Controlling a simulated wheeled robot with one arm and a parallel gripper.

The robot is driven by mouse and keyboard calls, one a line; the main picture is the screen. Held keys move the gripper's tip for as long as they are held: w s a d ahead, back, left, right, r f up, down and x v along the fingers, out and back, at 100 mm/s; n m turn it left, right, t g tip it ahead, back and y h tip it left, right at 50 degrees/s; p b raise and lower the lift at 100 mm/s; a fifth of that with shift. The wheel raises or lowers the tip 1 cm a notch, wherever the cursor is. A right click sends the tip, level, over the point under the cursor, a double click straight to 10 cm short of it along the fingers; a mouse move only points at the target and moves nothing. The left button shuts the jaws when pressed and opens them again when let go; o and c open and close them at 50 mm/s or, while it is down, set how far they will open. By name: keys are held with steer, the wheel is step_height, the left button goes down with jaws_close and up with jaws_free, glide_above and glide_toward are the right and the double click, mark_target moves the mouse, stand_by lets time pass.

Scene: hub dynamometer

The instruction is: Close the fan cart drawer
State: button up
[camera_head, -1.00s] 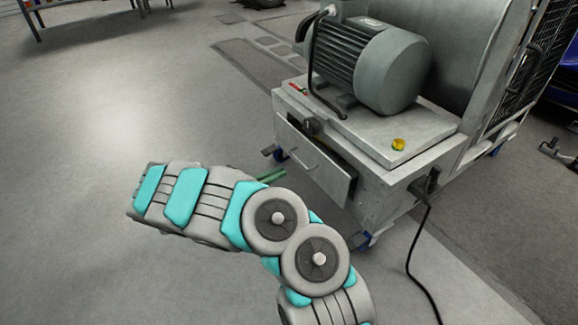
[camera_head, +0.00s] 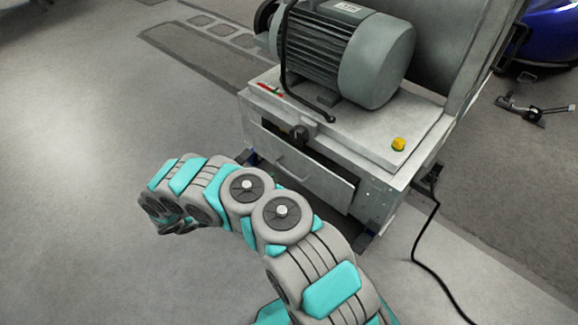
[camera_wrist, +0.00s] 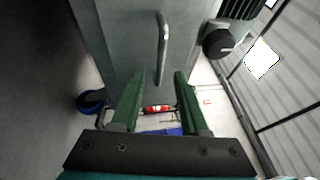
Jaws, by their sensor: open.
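The fan cart drawer (camera_head: 318,187) is a grey front panel below the cart's top. It stands out from the cart body, with a dark gap along its upper edge. Its bar handle (camera_head: 293,163) is on the panel. In the wrist view the drawer front (camera_wrist: 125,45) fills the upper middle, and the handle (camera_wrist: 163,48) lies just beyond my fingertips. My gripper (camera_wrist: 160,76) has two green fingers, spread apart with nothing held between them. I cannot tell whether they touch the panel. The fingers are hidden in the head view.
A grey motor (camera_head: 350,55) sits on the cart top (camera_head: 350,130), with a yellow button (camera_head: 398,144) near its corner. A dark knob (camera_head: 300,134) is above the drawer. A black cable (camera_head: 425,235) trails on the floor at right. Floor at left is clear.

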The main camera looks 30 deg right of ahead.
mark_target(287, 171)
steer(key=d, duration=0.4)
steer(key=d+r, duration=0.1)
steer(key=d, duration=0.2)
steer(key=shift+s+r, duration=0.1)
steer(key=shift+s, duration=0.1)
jaws_close()
stand_by(1.1)
